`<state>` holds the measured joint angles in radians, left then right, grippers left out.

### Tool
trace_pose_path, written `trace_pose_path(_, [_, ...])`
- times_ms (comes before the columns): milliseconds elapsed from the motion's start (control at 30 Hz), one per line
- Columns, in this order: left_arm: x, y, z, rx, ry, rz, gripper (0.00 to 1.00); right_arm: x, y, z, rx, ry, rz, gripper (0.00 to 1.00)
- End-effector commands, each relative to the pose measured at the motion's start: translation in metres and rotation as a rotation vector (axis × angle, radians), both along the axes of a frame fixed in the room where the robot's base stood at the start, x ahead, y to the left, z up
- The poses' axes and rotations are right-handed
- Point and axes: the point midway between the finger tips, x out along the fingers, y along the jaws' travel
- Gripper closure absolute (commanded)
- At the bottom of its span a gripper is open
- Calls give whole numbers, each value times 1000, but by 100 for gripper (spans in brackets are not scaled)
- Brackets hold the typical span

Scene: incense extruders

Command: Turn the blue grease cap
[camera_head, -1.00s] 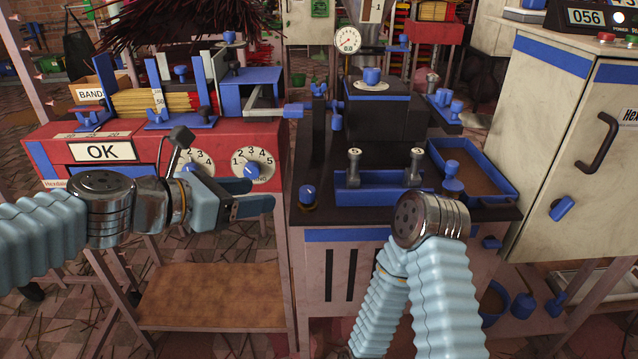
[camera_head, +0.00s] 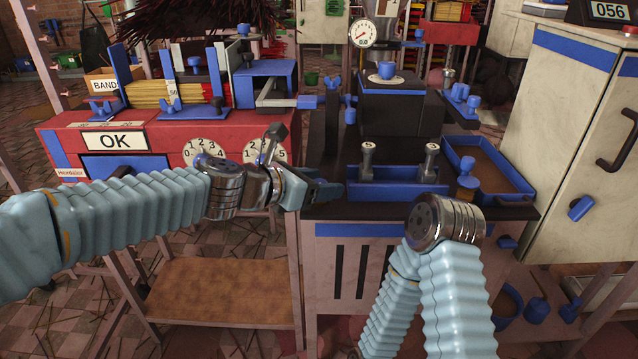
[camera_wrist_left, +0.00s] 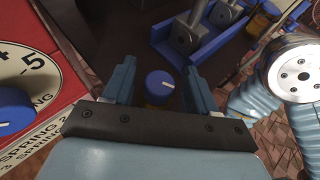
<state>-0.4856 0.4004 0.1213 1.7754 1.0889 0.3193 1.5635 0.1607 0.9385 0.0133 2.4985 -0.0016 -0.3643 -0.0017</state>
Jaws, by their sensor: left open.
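The blue grease cap (camera_wrist_left: 159,83) is a small round blue knob with a pale line on top and a yellowish base below it. In the left wrist view it sits between the two open fingers of my left gripper (camera_wrist_left: 160,88), with dark gaps on both sides. In the head view my left gripper (camera_head: 328,190) is over the front left corner of the dark bench top and hides the cap. I cannot tell its height over the cap. My right arm stands at the front of the bench, but its gripper is not in view.
A blue tray with two metal-headed levers (camera_head: 392,185) is right of the cap. Another blue-topped knob (camera_head: 467,178) stands farther right. The red machine (camera_head: 60,140) with numbered dials is at the left, close to my left arm. A pale cabinet (camera_head: 570,120) stands at the right.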

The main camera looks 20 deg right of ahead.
Motion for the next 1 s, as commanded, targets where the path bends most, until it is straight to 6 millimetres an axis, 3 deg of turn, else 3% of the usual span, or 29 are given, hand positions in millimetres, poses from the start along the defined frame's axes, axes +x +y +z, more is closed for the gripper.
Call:
trace_pose_path(100, [0, 0, 0, 0, 0, 0, 46, 0, 0, 0, 0, 0, 0, 5])
trace_pose_path(433, [0, 0, 0, 0, 0, 0, 94, 0, 0, 0, 0, 0, 0, 5])
trace_pose_path(567, [1, 1, 2, 2, 3, -32, 94, -1, 1, 6, 1, 1, 2, 5])
trace_pose_path(800, [2, 1, 8, 3, 6, -289, 94, -4, 10, 47, 16, 6, 19, 5])
trace_pose_path(1000, [1, 1, 3, 0, 2, -401, 94, -4, 11, 62, 18, 7, 22, 5])
